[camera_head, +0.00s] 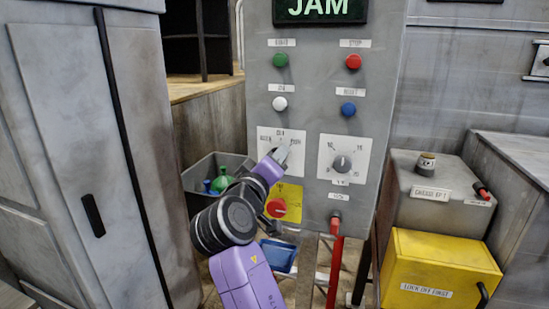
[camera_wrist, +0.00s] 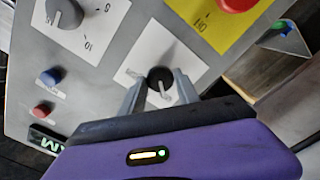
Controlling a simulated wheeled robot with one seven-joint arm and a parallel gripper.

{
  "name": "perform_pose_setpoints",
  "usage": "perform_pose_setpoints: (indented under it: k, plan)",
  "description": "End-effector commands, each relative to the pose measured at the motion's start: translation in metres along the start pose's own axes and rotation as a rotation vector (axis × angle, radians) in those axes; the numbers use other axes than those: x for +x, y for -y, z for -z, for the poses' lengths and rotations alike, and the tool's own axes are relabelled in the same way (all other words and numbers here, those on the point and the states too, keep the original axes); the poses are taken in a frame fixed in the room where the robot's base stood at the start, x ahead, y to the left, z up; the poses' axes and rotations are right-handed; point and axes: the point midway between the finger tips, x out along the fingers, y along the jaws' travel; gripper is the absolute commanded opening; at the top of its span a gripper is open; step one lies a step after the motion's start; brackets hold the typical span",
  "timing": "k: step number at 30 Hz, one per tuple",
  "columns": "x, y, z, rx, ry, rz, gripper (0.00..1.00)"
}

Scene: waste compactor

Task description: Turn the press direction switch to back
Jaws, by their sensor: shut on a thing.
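The press direction switch is a small dark knob on a white label plate (camera_head: 268,137) on the grey control panel (camera_head: 312,105). In the head view my gripper (camera_head: 281,153) is at that plate and hides the knob. In the wrist view the switch knob (camera_wrist: 158,76) shows between the two fingers of my gripper (camera_wrist: 160,90). The fingers are shut on the knob, one on each side. Its pointer direction is too small to read surely.
The panel's display (camera_head: 320,9) reads JAM. Green (camera_head: 280,60), red (camera_head: 353,62), white (camera_head: 280,104) and blue (camera_head: 348,109) buttons sit above. A dial (camera_head: 342,163) is right of the switch; a red knob on a yellow plate (camera_head: 290,196) is below. A yellow box (camera_head: 440,268) stands right.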

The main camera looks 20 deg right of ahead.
Motion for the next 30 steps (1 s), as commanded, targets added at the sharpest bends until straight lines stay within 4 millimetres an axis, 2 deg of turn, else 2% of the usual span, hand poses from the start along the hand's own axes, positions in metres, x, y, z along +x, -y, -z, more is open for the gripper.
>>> perform_pose_setpoints:
  k: [10, 11, 14, 24, 30]
  plan:
    - [-0.001, 0.001, 0.001, -0.004, -0.002, 0.001, 0.0]
    - [-0.001, 0.001, 0.001, -0.004, -0.002, 0.001, 0.42]
    - [-0.001, 0.001, 0.001, -0.004, -0.002, 0.001, 0.59]
    - [-0.002, 0.001, 0.0, -0.002, -0.001, 0.0, 0.59]
    - [-0.026, 0.003, -0.001, -0.002, -0.003, 0.001, 0.59]
